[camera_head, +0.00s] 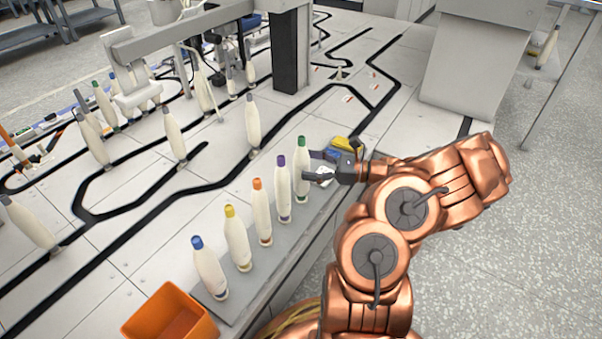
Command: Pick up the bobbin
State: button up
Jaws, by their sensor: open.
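Several white bobbins stand upright in a row on a grey tray (237,303) along the table's near edge. From near to far their tops are blue (209,269), yellow (238,239), orange (262,212), purple (283,190) and green (302,170). My gripper (318,173) comes in from the right and is level with the green-topped bobbin, at the far end of the row. Its fingers are open and point at that bobbin's side. I cannot tell whether they touch it or reach around it.
An orange bin (171,316) stands at the near end of the tray. A yellow object (347,144) lies beyond my gripper. More bobbins stand along black tracks (150,215) on the white table, under a grey gantry (180,35).

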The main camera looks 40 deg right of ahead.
jog(key=b+x, duration=0.1)
jog(key=x, duration=0.1)
jog(key=shift+w+a+f, duration=0.1)
jog(key=shift+w+a, duration=0.15)
jog(key=shift+a, duration=0.05)
jog(key=c, duration=1.3)
